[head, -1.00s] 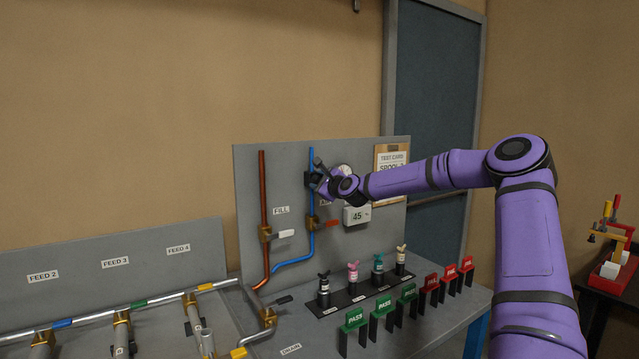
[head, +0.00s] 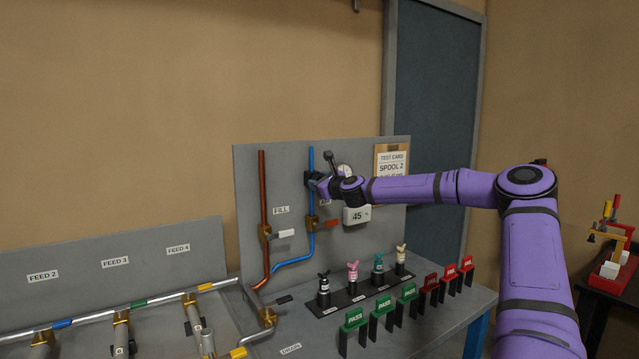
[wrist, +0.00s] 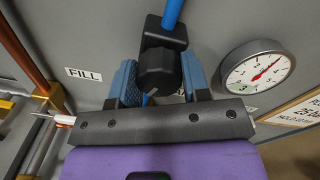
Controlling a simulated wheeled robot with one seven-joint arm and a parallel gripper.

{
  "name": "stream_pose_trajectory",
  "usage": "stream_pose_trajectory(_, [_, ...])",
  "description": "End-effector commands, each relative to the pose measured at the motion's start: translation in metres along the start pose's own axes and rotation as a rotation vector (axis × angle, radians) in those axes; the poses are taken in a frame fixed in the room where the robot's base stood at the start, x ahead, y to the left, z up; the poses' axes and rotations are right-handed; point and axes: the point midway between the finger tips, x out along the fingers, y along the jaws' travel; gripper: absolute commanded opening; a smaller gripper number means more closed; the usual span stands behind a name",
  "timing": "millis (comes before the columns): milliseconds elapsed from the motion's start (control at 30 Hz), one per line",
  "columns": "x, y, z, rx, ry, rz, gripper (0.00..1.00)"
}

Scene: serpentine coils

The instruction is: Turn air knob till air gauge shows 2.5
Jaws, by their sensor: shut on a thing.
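The air knob (wrist: 157,70) is a black faceted knob on a black body on the blue pipe (wrist: 172,12) in the wrist view. My gripper (wrist: 158,72) is shut on it, with one blue finger on each side. In the head view my gripper (head: 318,184) is at the blue pipe (head: 311,158) and mostly hides the knob. The round air gauge (wrist: 257,67), white with a red needle, is right of the knob. The needle points to the upper right; the exact reading is too small to tell. In the head view the gauge (head: 344,170) is partly hidden by my wrist.
A copper pipe (head: 263,190) with the FILL label (head: 281,210) stands left. A display reading 45 (head: 357,215) and a red-handled valve (head: 325,224) are below my wrist. A test card (head: 392,165) hangs right. Small bottles and PASS/FAIL signs stand on the bench below.

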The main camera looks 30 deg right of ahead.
Motion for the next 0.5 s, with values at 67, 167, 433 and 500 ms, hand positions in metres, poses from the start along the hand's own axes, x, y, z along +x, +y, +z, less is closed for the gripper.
stream_pose_trajectory(67, [-0.0001,-0.0002,-0.0012,0.001,0.002,0.0,0.19])
stream_pose_trajectory(167, [-0.0001,-0.0002,-0.0012,0.0,0.002,0.0,0.19])
stream_pose_trajectory(433, [0.0,-0.0001,-0.0008,-0.001,0.001,0.0,0.69])
stream_pose_trajectory(500, [0.0,0.0,-0.0007,-0.001,0.001,0.0,0.69])
